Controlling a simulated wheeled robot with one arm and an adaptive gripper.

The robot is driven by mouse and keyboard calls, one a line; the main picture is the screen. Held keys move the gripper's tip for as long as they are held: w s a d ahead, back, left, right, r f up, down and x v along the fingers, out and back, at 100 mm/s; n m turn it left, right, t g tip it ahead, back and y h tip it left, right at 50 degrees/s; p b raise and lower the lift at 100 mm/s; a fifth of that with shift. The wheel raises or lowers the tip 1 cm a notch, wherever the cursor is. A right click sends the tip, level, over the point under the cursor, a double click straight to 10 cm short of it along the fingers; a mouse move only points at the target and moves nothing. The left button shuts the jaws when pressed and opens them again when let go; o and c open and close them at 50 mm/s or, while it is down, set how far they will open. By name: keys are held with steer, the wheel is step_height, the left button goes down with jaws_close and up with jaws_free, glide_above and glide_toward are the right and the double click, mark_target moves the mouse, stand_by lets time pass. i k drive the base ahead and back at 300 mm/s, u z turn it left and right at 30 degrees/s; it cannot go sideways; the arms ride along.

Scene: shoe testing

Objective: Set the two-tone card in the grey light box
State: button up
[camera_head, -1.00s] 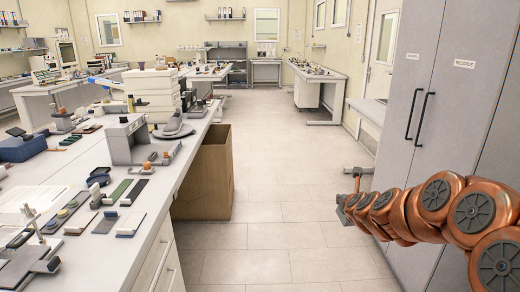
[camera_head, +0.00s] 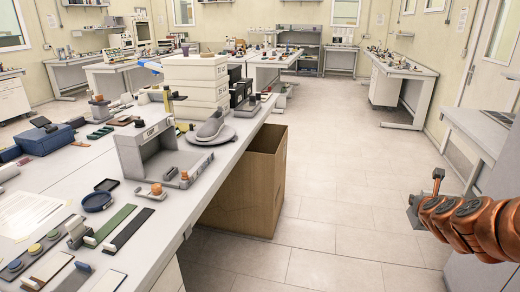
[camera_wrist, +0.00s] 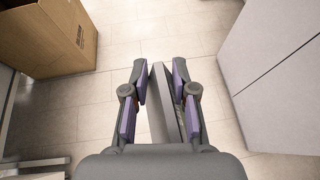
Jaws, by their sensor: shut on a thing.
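My gripper (camera_wrist: 160,72) is shut on a thin upright slab, which I take to be the two-tone card (camera_wrist: 165,108). Its near face is mid grey, with a darker strip along the right side. It stands between the purple-padded fingers, above open floor. The grey light box (camera_head: 152,146) stands on the bench at left in the head view, with an open front and a small label on its top edge. My gripper is well to the right of it, past the bench edge. In the head view the card cannot be made out.
The white bench (camera_head: 170,222) holds a green strip (camera_head: 110,226), a dark blue round dish (camera_head: 97,201) and a stack of white boxes (camera_head: 195,85). A cardboard box (camera_head: 250,190) stands on the floor against the bench. A grey cabinet (camera_wrist: 285,80) is close on the right. The central aisle floor is clear.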

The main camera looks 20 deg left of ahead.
mark_target(185, 162)
steer(key=i, duration=2.75)
steer(key=u, duration=4.25)
